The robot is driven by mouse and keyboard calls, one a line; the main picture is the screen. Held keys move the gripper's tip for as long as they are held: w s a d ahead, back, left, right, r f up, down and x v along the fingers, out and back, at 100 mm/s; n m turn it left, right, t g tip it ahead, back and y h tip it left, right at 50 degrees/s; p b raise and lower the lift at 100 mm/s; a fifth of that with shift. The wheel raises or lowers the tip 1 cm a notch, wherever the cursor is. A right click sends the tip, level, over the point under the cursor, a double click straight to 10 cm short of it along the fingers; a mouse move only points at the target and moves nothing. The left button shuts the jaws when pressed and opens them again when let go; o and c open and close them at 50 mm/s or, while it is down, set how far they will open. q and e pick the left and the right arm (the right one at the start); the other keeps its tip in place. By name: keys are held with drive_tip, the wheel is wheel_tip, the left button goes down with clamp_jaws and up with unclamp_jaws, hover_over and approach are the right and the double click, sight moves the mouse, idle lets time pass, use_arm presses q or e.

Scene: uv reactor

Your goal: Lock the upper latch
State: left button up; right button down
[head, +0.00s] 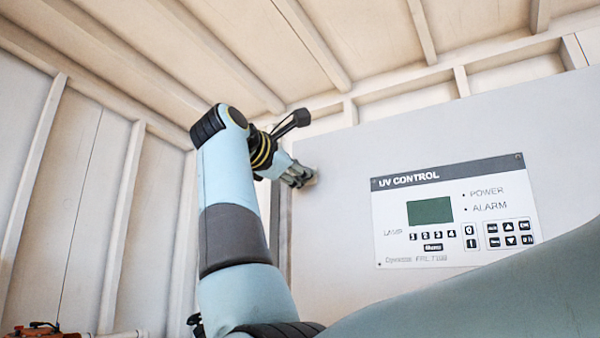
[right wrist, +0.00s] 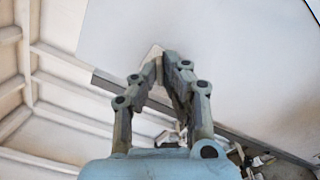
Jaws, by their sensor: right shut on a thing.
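The upper latch (right wrist: 156,51) shows in the right wrist view as a small pale piece between my right fingertips, at the edge of a large grey panel. My right gripper (right wrist: 160,68) is shut on it. In the head view my right gripper (head: 300,178) is at the left edge of the grey cabinet (head: 335,225), high up. Its fingers hide most of the latch there, so I cannot tell the latch's exact angle. My left gripper is not in view.
The UV control panel (head: 455,212), with a green screen and buttons, is on the cabinet front to the right of my gripper. Beamed walls and ceiling (head: 110,40) surround the cabinet. A reddish fitting (head: 35,330) shows at the lower left.

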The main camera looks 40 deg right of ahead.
use_arm(q)
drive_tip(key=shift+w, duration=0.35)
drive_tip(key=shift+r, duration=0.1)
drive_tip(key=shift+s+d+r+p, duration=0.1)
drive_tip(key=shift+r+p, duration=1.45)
drive_tip(key=shift+p, duration=0.1)
use_arm(e)
drive_tip(key=shift+n, duration=5.5)
